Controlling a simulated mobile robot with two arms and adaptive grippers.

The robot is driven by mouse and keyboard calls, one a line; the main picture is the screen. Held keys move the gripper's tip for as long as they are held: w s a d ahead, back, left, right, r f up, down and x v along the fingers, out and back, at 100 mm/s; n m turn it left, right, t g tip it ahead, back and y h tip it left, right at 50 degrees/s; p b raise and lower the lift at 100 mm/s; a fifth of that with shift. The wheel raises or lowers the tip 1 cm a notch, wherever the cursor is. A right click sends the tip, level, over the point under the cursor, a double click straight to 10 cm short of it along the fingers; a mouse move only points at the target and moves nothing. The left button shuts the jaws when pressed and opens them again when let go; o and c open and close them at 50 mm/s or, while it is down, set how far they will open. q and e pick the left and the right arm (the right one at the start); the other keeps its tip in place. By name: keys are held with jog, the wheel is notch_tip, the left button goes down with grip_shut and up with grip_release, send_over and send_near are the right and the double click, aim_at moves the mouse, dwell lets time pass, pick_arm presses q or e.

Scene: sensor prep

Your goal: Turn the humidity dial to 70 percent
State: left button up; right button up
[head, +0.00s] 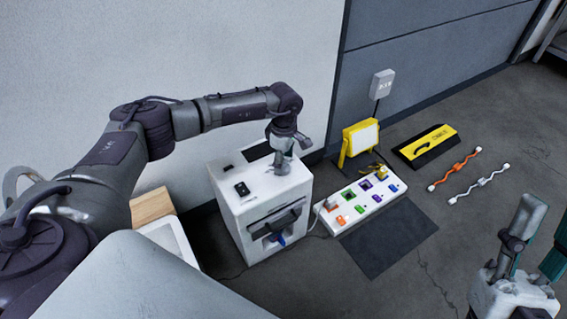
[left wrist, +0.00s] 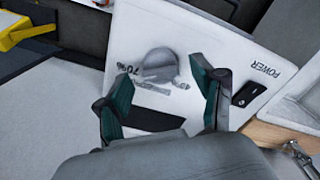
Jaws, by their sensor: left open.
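The white box (head: 262,222) stands on the floor against the wall. Its grey humidity dial (left wrist: 160,66) shows in the left wrist view, beside a printed "70%" mark (left wrist: 134,70); where its pointer is set I cannot tell. In the head view my left gripper (head: 284,166) is over the box top and hides the dial. In the left wrist view my left gripper (left wrist: 166,92) is open, its teal fingers either side of the dial's near side; contact is not clear. My right gripper (head: 537,235), at the right edge, has its fingers apart and looks empty.
A black power switch (head: 242,188) sits on the box top. A white panel with coloured pieces (head: 368,202) lies right of the box, near a yellow lamp (head: 360,138). A black and yellow case (head: 425,145) and orange and white cables lie farther right on open floor.

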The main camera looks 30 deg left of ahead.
aim_at(284, 164)
pick_arm(q)
notch_tip(284, 164, up, 10)
jog(key=shift+r, duration=0.15)
dwell(0.6)
